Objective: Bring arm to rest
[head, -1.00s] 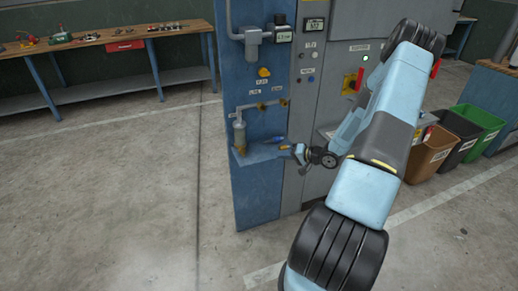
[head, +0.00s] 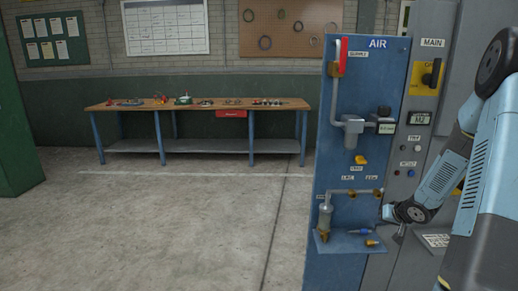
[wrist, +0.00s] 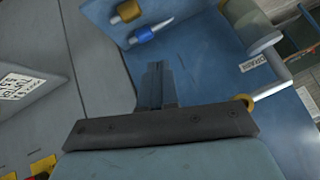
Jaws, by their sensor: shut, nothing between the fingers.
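My arm (head: 480,190) comes in from the right in the head view, bent in front of the grey cabinet. Its wrist end is just right of the blue air panel (head: 340,110). In the wrist view my gripper (wrist: 157,72) has its two fingers together, with nothing between them. Beyond the fingertips is the panel's small shelf, which also shows in the head view (head: 338,245). A blue-handled tool (wrist: 146,33) and a brass fitting (wrist: 127,10) lie on it, apart from the fingers. They also show in the head view. The fingers are hard to make out there.
A filter bowl (head: 325,215) and pipes stick out from the air panel close to the wrist. A workbench (head: 200,104) stands along the back wall. The floor at left is clear.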

